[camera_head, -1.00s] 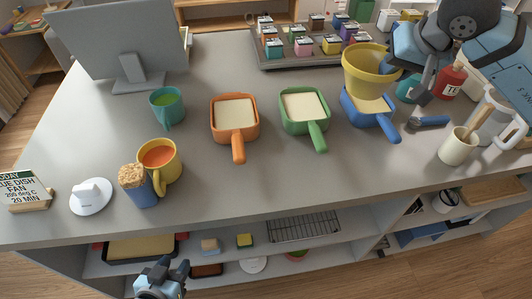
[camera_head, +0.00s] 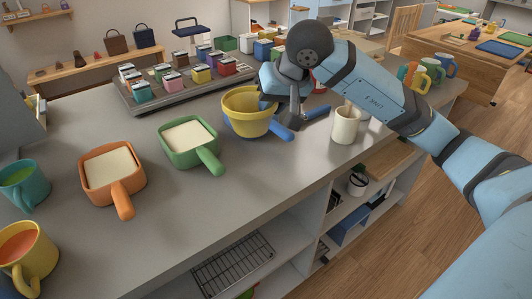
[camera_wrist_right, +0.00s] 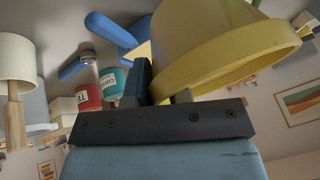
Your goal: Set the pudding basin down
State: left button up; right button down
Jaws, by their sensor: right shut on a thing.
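The yellow pudding basin (camera_head: 249,124) is in the head view, right of the green dish. My right gripper (camera_head: 268,98) is shut on its rim at the right side. In the wrist view the basin (camera_wrist_right: 222,45) fills the upper right, with its rim at the right gripper's fingers (camera_wrist_right: 165,90). A blue dish is mostly hidden behind the basin in the head view; its handle (camera_head: 282,133) sticks out below. More of the blue dish (camera_wrist_right: 118,35) shows in the wrist view. I cannot tell the basin's height above it. My left gripper is out of view.
Green (camera_head: 188,143) and orange (camera_head: 112,175) dishes stand left of the basin. A tray of small boxes (camera_head: 150,103) lies behind. A cream utensil pot (camera_head: 345,124) stands to the right. Bare grey counter (camera_head: 190,215) lies in front of the dishes.

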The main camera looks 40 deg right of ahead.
notch_tip(320, 180, down, 12)
jog(key=shift+f+b, duration=0.1)
jog(key=shift+b, duration=0.85)
jog(key=shift+f, duration=0.1)
jog(key=c, duration=1.1)
grip_release()
jog(key=shift+o, duration=0.2)
